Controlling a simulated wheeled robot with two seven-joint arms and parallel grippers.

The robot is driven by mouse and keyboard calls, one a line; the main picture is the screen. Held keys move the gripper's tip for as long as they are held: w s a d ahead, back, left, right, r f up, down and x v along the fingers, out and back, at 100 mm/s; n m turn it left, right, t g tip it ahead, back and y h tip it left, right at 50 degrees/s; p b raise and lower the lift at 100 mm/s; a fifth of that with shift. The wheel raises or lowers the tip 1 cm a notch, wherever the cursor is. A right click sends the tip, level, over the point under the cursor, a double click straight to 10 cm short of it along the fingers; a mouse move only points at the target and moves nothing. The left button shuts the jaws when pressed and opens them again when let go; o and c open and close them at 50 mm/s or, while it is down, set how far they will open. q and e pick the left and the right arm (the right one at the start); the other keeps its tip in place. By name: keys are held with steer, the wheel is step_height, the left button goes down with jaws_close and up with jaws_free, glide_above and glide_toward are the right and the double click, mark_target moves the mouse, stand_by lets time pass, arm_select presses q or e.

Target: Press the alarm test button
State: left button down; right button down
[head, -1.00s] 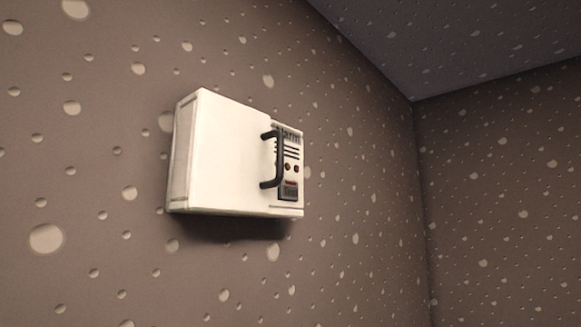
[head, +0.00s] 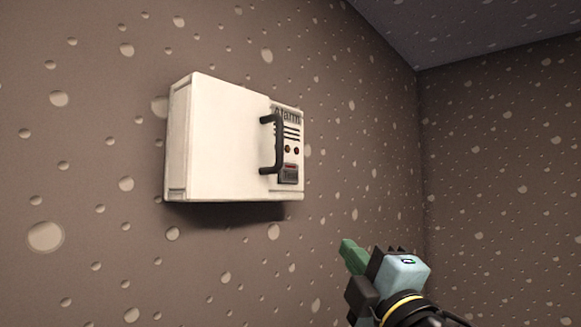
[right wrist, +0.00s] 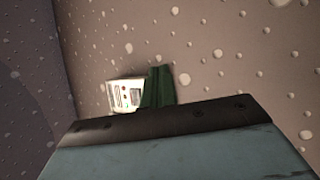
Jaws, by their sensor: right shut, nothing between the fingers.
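The white alarm box (head: 220,140) is mounted on the wall, left of centre in the head view. Its right part carries a grey panel marked "Alarm" (head: 288,117), with dark slots, two small round reddish buttons or lights (head: 292,150) and a dark block with a red strip (head: 288,173) at the bottom. A black handle (head: 278,146) stands out beside the panel and hides part of it. My right gripper (head: 347,250) is shut and empty, below and right of the box, apart from it. In the right wrist view its green fingers (right wrist: 158,86) partly cover the box (right wrist: 124,95).
The brown wall (head: 80,240) with pale raised spots runs behind the box and meets another wall (head: 510,180) at a corner on the right. A dark ceiling (head: 470,35) is above. The space in front of the box looks clear.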

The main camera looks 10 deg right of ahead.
mark_target(289, 173)
steer(key=s+r+n+t+y, duration=0.2)
steer(key=s+r+n, duration=0.3)
steer(key=r, duration=0.6)
steer(key=shift+s+a+t+y, duration=0.45)
steer(key=shift+s+y, duration=0.35)
steer(key=shift+s, duration=0.25)
steer(key=w+a, duration=0.5)
steer(key=w, duration=0.2)
steer(key=shift+a, duration=0.25)
steer(key=shift+w, duration=0.1)
stand_by(0.5)
steer(key=shift+w+a, duration=0.25)
steer(key=shift+w+a, duration=0.15)
steer(key=shift+w, duration=0.05)
stand_by(0.8)
steer(key=shift+s+d, duration=0.45)
steer(key=shift+s, duration=0.15)
